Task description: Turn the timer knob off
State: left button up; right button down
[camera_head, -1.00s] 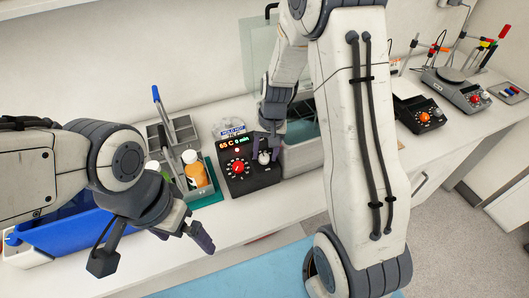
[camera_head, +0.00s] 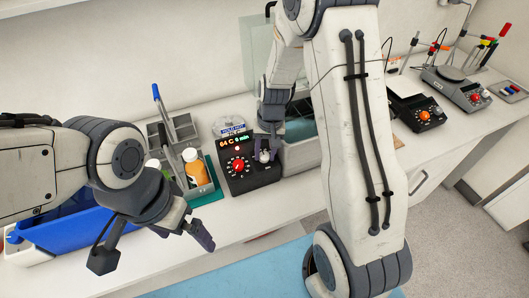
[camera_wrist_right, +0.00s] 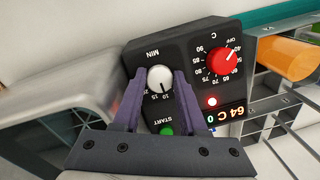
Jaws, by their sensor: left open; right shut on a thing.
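The timer knob (camera_wrist_right: 160,77) is white and round, on the "MIN" side of a dark control box (camera_head: 243,184). My right gripper (camera_wrist_right: 158,84) has its two purple fingers on either side of the knob and is shut on it. The knob's dark mark points towards the wrist, near the printed 10 and 15. A red temperature knob (camera_wrist_right: 222,61) and a green START button (camera_wrist_right: 167,130) are on the same panel. My left gripper (camera_head: 200,237) is open and empty in front of the bench.
A bottle with orange contents (camera_head: 196,170) stands in a grey caddy left of the box. A water bath (camera_head: 302,150) stands right of it, partly behind my right arm. A blue bin (camera_head: 70,238) is at the left. Other instruments (camera_head: 455,90) stand at the right.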

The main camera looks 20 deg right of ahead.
jog(key=n+h, duration=0.1)
jog(key=n, duration=0.4)
jog(key=shift+n, duration=0.4)
jog(key=n+h, duration=0.1)
jog(key=n, duration=0.3)
jog(key=shift+n+b, duration=0.4)
jog(key=shift+r+t+h, duration=0.1)
jog(key=shift+t+h, duration=0.2)
jog(key=shift+w, duration=0.1)
jog(key=c, duration=0.7)
grip_release()
jog(key=shift+c, duration=0.2)
notch_tip(320, 180, up, 10)
jog(key=a+b, duration=0.1)
jog(key=shift+s+a+r, duration=0.15)
jog(key=shift+s+a, duration=0.1)
jog(key=shift+s, duration=0.2)
